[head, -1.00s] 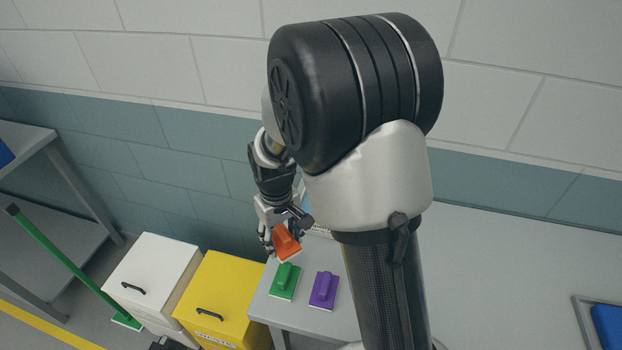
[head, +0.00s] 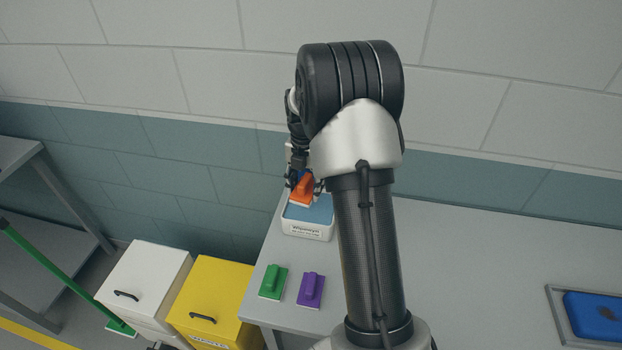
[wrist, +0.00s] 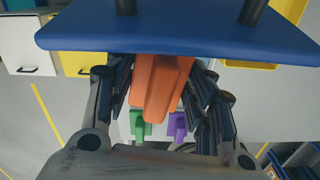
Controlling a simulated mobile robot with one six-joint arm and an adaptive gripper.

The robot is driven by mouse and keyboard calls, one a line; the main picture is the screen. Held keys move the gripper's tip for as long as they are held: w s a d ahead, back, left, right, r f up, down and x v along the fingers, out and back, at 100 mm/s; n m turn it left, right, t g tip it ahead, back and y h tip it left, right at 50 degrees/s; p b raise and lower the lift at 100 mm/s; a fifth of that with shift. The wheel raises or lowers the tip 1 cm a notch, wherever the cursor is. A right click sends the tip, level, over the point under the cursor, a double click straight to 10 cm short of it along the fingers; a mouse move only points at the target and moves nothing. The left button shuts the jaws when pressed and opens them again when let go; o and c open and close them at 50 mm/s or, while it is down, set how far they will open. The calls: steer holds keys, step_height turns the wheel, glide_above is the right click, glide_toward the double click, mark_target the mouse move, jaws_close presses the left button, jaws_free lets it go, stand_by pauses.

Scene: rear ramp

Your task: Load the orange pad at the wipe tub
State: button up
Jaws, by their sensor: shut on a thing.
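The orange pad (head: 302,191) is held in my gripper (head: 305,184), and its handle sits between the fingers. In the wrist view the orange pad (wrist: 160,85) lies between both fingers. The wipe tub (head: 306,233) is a white box with a label on its front and a blue top surface, standing on the grey counter near its left back part. In the head view the pad overlaps the tub's back edge. I cannot tell whether it touches the tub or hangs above it.
Green (head: 272,282) and purple (head: 311,290) pads lie on the grey counter (head: 480,260) in front of the tub. White (head: 140,285) and yellow (head: 215,300) bins stand left. A blue item (head: 598,318) lies in a tray at right. A blue panel (wrist: 180,38) crosses the wrist view.

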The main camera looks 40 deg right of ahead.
mark_target(311, 196)
steer(key=shift+d+n, duration=0.95)
steer(key=shift+n, duration=0.05)
steer(key=shift+f+b, duration=2.35)
steer(key=shift+f, duration=0.55)
steer(key=shift+s+f, duration=0.1)
steer(key=shift+f, duration=0.45)
steer(key=shift+r+p, duration=2.6)
steer(key=shift+r, duration=1)
steer(key=shift+a, duration=0.1)
